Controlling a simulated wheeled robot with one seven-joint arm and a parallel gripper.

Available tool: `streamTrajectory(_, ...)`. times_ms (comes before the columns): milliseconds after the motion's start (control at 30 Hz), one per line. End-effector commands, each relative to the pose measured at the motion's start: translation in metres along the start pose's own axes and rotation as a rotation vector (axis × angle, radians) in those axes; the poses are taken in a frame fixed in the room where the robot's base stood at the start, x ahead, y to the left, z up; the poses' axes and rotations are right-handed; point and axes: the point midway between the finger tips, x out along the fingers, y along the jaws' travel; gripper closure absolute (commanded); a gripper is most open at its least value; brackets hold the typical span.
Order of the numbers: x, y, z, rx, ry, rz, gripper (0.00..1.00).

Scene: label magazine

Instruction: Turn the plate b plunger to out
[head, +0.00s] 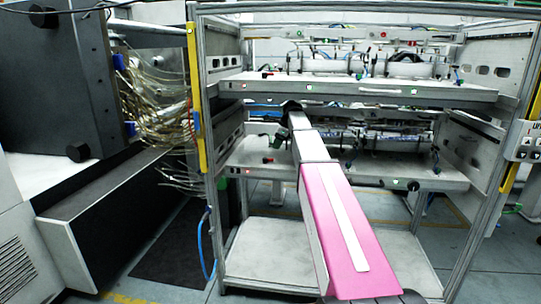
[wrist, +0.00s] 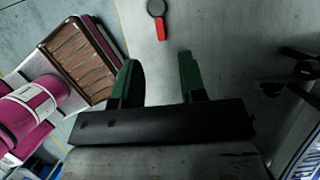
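A plunger with a round black head and a short red handle (wrist: 157,20) shows at the top of the wrist view, on a grey plate (wrist: 225,40). I cannot read a letter on it, so I cannot tell whether this is plate b. My gripper (wrist: 158,60) has its two green fingers wide apart with nothing between them. The red handle lies just beyond the fingertips, apart from them. In the head view my gripper (head: 276,140) is small, at the left part of the rack between the upper and lower shelves, and my arm hides part of the rack.
The upper shelf (head: 350,88) and lower shelf (head: 370,176) carry coloured markers along their front edges. Metal posts with yellow strips (head: 196,110) bound the rack. A dark machine with loose cables (head: 155,105) stands left. A black fitting (wrist: 303,69) is at the wrist view's right.

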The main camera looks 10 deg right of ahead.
Motion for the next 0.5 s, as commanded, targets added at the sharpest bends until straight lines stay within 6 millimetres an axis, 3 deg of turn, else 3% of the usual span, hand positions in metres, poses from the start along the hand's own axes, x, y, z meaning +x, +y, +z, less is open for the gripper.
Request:
streamTrajectory(267,0.018,0.0,0.0,0.0,0.0,0.002,0.62)
streamTrajectory(500,0.052,0.001,0.0,-0.001,0.0,0.002,0.62)
